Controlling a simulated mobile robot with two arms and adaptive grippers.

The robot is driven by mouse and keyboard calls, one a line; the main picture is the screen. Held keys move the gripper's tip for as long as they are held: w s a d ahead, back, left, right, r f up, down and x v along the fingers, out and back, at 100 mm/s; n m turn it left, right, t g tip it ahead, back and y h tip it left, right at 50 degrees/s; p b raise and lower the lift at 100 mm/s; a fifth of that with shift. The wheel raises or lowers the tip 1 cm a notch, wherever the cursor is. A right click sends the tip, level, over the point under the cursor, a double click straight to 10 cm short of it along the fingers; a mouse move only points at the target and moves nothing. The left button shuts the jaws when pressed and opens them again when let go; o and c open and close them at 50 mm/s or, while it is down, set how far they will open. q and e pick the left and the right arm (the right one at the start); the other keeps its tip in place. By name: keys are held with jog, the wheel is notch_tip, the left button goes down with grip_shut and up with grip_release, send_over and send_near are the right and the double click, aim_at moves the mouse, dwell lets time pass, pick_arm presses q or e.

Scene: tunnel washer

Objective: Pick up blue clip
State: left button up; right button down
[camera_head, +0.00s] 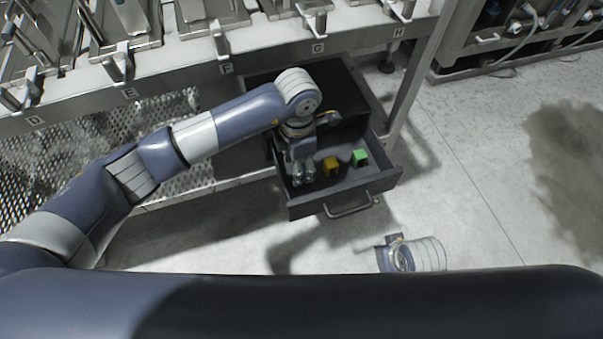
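My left gripper (303,175) points down into the left part of an open dark drawer (347,196). Its two fingers are close together, and I cannot tell whether anything is between them. I see no blue clip; the gripper and wrist cover part of the drawer floor. A yellow clip (330,167) lies in the drawer just right of the gripper, apart from it. A green clip (360,157) lies further right. Part of my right wrist (418,254) shows low in the picture, in front of the drawer; its fingers cannot be made out.
The drawer hangs under a metal bench (270,47) with lettered stations and clamps along its edge. A bench leg (412,90) stands right of the drawer. A perforated metal shelf (60,155) is at left. Floor (480,170) to the right is clear, with a dark stain.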

pick_arm(q)
jog(key=f, duration=0.4)
jog(key=shift+w+a+f+b, duration=0.1)
jog(key=shift+a+f+b, duration=0.2)
jog(key=shift+b, duration=0.1)
jog(key=shift+d+f, duration=0.1)
jog(key=shift+f, duration=0.25)
pick_arm(e)
jog(key=v, duration=0.3)
jog(key=shift+w+r, duration=0.2)
jog(key=shift+r, duration=0.1)
pick_arm(q)
jog(key=c, duration=1)
